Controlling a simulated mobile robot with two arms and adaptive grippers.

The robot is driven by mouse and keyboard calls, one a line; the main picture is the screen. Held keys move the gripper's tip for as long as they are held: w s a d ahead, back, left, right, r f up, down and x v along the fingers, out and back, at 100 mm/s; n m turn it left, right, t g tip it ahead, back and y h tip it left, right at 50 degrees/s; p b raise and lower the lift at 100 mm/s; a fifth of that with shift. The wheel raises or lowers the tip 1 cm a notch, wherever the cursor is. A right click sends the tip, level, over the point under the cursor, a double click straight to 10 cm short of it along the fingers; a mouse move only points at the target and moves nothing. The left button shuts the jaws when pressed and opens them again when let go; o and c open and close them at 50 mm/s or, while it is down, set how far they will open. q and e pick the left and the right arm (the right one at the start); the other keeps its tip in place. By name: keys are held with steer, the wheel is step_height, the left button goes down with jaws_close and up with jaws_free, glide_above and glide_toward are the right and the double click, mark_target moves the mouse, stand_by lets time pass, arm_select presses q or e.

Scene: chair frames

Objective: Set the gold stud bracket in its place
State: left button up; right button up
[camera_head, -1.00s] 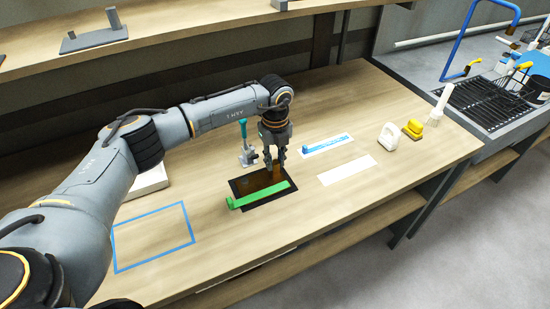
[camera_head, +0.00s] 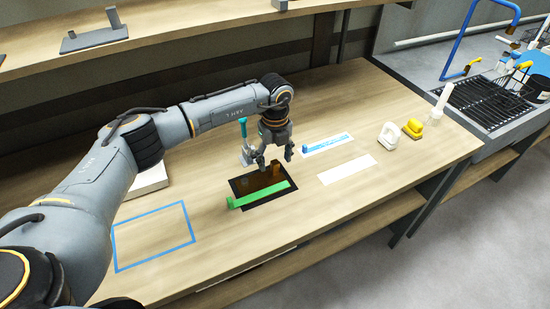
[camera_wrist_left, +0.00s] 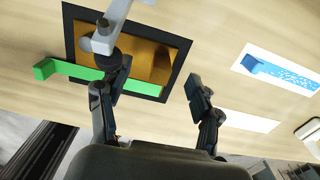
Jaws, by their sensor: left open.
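The gold stud bracket is a brown-gold flat plate (camera_head: 258,178) with a short upright stud at its back right corner. It lies inside a black-bordered rectangle (camera_head: 241,206) on the bench. It also shows in the left wrist view (camera_wrist_left: 135,52), its stud a darker block near the right side. My left gripper (camera_head: 276,160) is open and empty, its fingers spread above and around the stud, apart from it. In the left wrist view the two fingers (camera_wrist_left: 157,85) stand wide apart. A green bar bracket (camera_head: 262,194) lies across the front of the plate. My right gripper is out of view.
A grey tool with a teal handle (camera_head: 245,145) stands close behind the black rectangle. A blue bracket (camera_head: 325,145) lies on a white strip, with an empty white strip (camera_head: 347,169) in front. The blue-outlined area (camera_head: 153,236) is clear. White and yellow objects stand farther right.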

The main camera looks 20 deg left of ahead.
arm_select(q)
steer(key=shift+r+p, duration=2.5)
steer(key=shift+r, duration=1.45)
steer(key=shift+f, duration=0.1)
